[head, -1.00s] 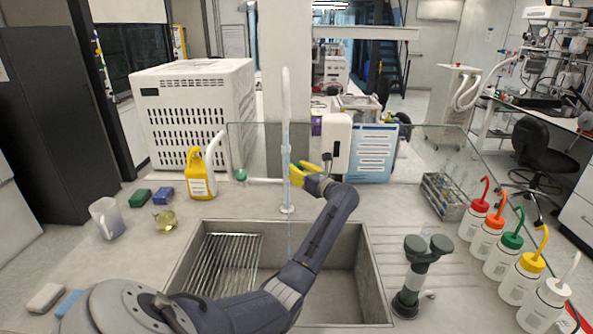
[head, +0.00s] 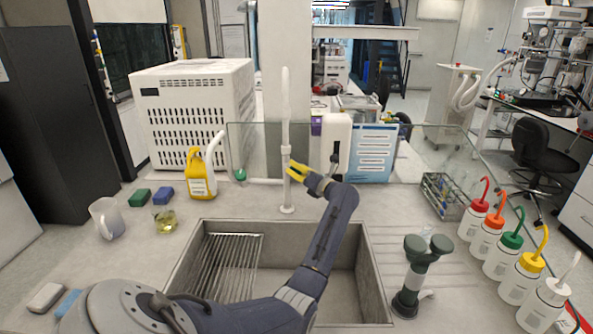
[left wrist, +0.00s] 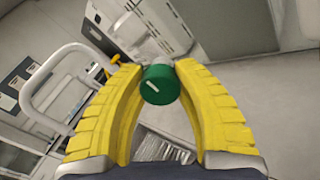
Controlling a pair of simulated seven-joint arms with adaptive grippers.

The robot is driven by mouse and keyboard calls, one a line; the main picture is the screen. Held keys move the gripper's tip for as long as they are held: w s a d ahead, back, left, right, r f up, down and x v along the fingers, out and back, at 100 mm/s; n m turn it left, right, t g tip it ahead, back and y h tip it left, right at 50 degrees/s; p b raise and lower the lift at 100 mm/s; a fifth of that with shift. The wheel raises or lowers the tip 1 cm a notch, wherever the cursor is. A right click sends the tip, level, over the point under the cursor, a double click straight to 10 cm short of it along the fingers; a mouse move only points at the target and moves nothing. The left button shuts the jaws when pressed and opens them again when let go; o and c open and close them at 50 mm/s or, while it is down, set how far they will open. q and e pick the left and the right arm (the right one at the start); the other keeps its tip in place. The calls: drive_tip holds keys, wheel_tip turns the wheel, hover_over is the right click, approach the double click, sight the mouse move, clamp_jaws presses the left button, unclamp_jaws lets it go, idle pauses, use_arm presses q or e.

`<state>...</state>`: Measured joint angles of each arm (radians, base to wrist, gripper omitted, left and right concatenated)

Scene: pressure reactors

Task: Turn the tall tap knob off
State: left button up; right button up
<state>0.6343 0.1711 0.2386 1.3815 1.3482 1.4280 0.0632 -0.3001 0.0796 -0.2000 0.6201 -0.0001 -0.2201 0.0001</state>
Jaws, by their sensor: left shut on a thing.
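The tall white tap (head: 287,130) stands upright behind the sink. No stream shows below its spout now. In the left wrist view, a round green knob (left wrist: 160,85) with a white line on its face sits between my yellow fingertips. My left gripper (head: 292,171) is shut on this knob, at the tap column. The line on the knob lies nearly flat, slightly tilted. In the head view, the fingers hide the knob. Another green knob (head: 240,175) shows to the left, behind the sink. My right gripper is out of view.
The sink (head: 343,290) lies below my left arm, with a wire rack (head: 230,265) inside. A yellow jug (head: 200,178) stands left of the tap. A dark green two-headed fixture (head: 415,270) stands at right, near several capped wash bottles (head: 492,232). A glass screen (head: 440,150) runs behind.

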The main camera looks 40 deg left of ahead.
use_arm(q)
drive_tip(key=shift+r, duration=0.1)
drive_tip(key=o, duration=1.3)
drive_tip(key=d, duration=0.4)
drive_tip(key=s+d, duration=0.1)
drive_tip(key=d, duration=0.7)
drive_tip(key=shift+s, duration=0.2)
